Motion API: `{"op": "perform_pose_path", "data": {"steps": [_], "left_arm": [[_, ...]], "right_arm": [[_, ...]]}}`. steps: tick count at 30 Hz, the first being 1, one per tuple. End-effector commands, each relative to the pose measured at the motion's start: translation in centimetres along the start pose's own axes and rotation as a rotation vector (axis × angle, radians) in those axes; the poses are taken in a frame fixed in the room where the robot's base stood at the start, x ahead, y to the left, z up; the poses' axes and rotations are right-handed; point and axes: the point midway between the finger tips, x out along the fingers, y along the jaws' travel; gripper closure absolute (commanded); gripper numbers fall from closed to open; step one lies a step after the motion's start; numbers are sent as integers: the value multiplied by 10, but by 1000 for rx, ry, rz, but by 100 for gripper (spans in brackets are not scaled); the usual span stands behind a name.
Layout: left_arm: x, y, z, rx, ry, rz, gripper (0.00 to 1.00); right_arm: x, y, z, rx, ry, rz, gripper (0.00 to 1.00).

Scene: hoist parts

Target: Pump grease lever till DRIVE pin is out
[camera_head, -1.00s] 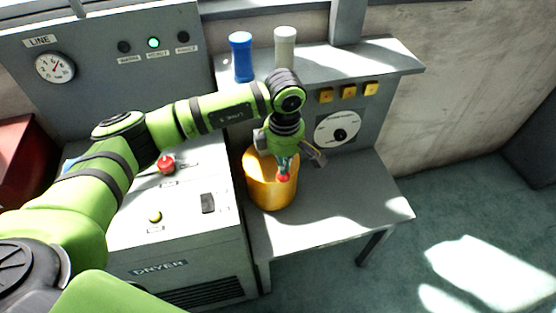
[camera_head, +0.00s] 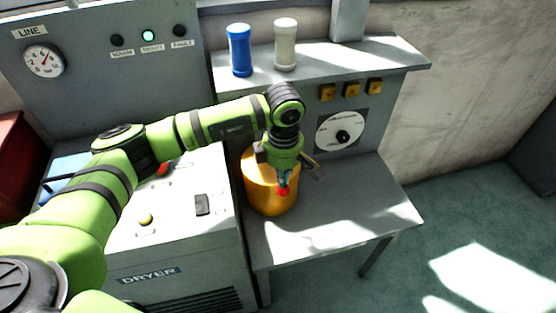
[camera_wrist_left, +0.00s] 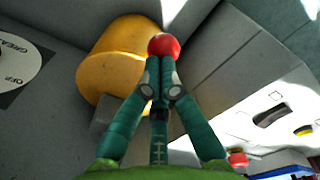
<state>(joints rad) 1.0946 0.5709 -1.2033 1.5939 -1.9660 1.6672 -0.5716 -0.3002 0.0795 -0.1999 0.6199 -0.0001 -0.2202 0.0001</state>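The orange-yellow cylinder (camera_head: 262,196) stands on the grey bench; it also shows in the wrist view (camera_wrist_left: 118,50). A red ball knob (camera_head: 283,190) is in front of it, and I take it as the grease lever's end; the lever's shaft is hidden. My left gripper (camera_head: 284,181) points down at the knob. In the wrist view, its teal fingers (camera_wrist_left: 160,75) are closed together at the red knob (camera_wrist_left: 163,46). The white dial (camera_head: 341,133), lettered GREASE in the wrist view (camera_wrist_left: 20,62), is on the panel behind. I cannot make out a DRIVE pin. My right gripper is out of view.
Several yellow square pieces (camera_head: 351,88) sit above the dial. A blue bottle-like piece (camera_head: 240,50) and a cream one (camera_head: 285,45) stand on the shelf. The DRYER cabinet (camera_head: 180,240) is to the left. The bench's right part (camera_head: 370,205) is clear.

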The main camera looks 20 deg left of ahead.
Motion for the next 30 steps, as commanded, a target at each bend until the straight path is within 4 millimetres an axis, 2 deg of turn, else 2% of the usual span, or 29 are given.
{"op": "perform_pose_path", "data": {"steps": [7,11,30], "left_arm": [[0,0,-1,-2,2,0,100],[-7,0,-1,-2,3,0,100],[-65,-5,2,-1,2,0,100]], "right_arm": [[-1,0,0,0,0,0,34],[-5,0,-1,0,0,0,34],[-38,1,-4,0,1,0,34]]}}
